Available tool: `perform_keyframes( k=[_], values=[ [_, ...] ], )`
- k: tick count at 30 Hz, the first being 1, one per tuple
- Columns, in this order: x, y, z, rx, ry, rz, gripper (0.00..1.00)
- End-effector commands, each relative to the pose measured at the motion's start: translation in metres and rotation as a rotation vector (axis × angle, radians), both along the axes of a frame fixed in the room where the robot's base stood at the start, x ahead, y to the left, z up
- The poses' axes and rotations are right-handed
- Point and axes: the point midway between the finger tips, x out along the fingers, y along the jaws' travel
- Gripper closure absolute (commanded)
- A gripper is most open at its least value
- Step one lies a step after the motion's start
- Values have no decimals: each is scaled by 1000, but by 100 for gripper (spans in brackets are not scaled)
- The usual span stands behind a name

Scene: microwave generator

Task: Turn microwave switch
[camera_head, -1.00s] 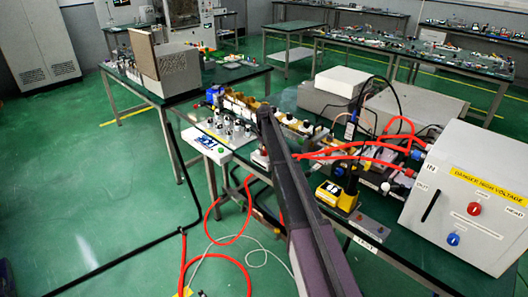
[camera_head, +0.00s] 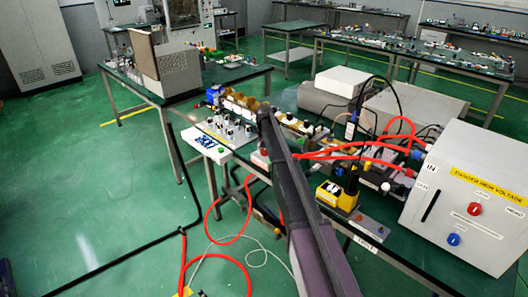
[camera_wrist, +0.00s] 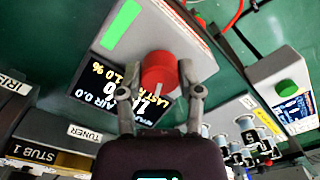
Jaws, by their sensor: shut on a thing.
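A red round knob (camera_wrist: 158,70) with a pale pointer line sits on a light-coloured control box (camera_wrist: 170,20) in the wrist view. The box has a green strip and a black screen (camera_wrist: 120,90) with white and yellow readings. My gripper (camera_wrist: 160,82) has one finger on each side of the knob and is shut on it. In the head view my arm reaches away over the bench, and my gripper and the knob cannot be made out there.
Another box with a green button (camera_wrist: 288,88) is at the right of the wrist view. Boxes labelled TUNER and STUB 1 (camera_wrist: 40,153) are at lower left. In the head view, red cables (camera_head: 340,150) and a yellow-labelled high-voltage box (camera_head: 470,200) stand right of my arm.

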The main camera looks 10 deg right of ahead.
Motion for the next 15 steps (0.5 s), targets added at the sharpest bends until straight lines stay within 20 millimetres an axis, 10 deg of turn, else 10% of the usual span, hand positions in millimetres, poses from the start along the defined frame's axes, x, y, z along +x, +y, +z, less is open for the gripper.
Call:
perform_keyframes(
  k=[12,13,15],
  values=[
    [-4,0,0,0,7,-12,100],
    [-4,0,0,0,7,-12,50],
    [-3,0,0,0,7,-12,29]
  ],
)
